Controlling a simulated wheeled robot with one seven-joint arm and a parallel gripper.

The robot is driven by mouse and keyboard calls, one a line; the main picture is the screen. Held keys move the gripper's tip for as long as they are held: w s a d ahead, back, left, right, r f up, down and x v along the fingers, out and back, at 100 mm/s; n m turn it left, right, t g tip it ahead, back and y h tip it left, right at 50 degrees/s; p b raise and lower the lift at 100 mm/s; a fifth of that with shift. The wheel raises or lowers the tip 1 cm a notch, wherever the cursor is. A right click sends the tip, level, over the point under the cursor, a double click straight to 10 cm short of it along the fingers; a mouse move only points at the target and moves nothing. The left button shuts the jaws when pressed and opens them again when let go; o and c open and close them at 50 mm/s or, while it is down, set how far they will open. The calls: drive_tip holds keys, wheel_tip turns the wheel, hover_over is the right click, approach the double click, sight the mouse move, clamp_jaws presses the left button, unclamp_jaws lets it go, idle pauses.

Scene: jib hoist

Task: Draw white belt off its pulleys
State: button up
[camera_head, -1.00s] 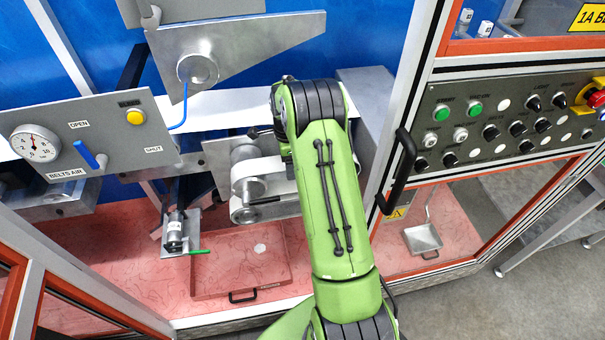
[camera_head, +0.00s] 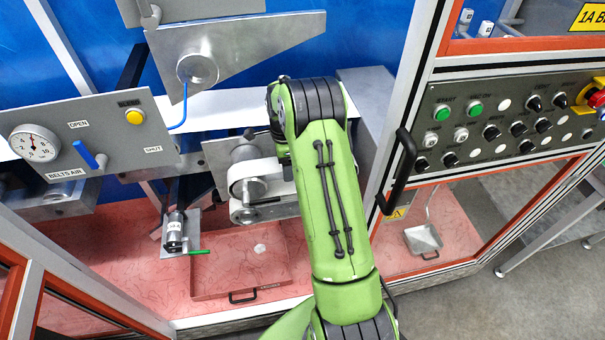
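The white belt (camera_head: 262,168) shows as a pale band around a metal pulley (camera_head: 252,187) at the machine's front. Its left end loops this pulley, and its right end is hidden behind my green arm. A second, lower roller (camera_head: 243,213) sits just beneath, with a short dark bar across it. My arm reaches up over the right part of the belt unit. My gripper is hidden behind my arm's wrist, so its fingers and any contact with the belt cannot be seen.
A panel with a gauge (camera_head: 35,143), a blue lever (camera_head: 90,154) and a yellow button (camera_head: 135,117) stands left. A slanted metal plate (camera_head: 240,50) overhangs the belt unit. A black door handle (camera_head: 398,172) and frame post are close right. A red tray (camera_head: 212,290) lies below.

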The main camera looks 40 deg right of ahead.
drive_tip(key=s+a+b, duration=0.5)
drive_tip(key=s, duration=0.6)
drive_tip(key=shift+a, duration=0.2)
idle(1.5)
drive_tip(key=w+a, duration=0.4)
drive_tip(key=a, duration=0.6)
drive_tip(key=shift+w, duration=0.3)
idle(0.7)
